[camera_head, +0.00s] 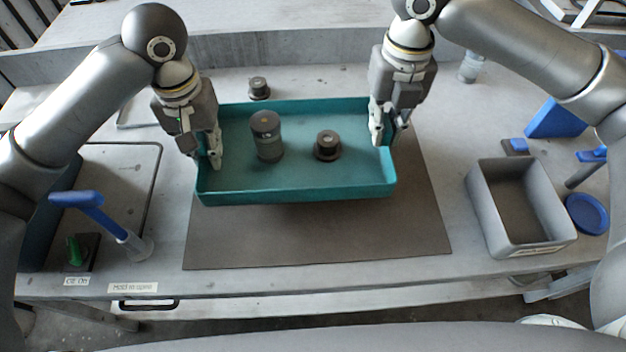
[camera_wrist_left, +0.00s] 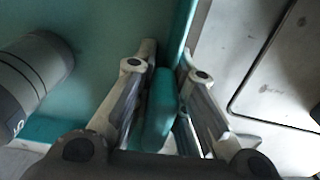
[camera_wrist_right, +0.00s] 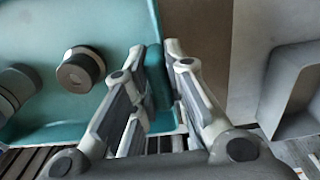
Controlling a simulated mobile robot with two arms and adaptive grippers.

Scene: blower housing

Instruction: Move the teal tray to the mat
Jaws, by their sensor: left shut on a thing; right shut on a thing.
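The teal tray (camera_head: 300,190) is over the back part of the dark brown mat (camera_head: 320,240), with the mat's front part bare. A shadow shows under its front edge; I cannot tell for sure whether it is raised or touching the mat. It holds a dark grey cylinder (camera_head: 266,137) and a small dark flanged part (camera_head: 327,146). My left gripper (camera_head: 214,158) is shut on the tray's left wall, which shows between the fingers in the left wrist view (camera_wrist_left: 160,110). My right gripper (camera_head: 384,138) is shut on the right wall, also seen in the right wrist view (camera_wrist_right: 157,75).
A grey bin (camera_head: 480,205) and a blue round lid (camera_head: 587,213) stand right of the mat. A blue-handled lever (camera_head: 90,205) and a green switch (camera_head: 76,250) are at the left front. A small dark part (camera_head: 259,88) stands behind the tray.

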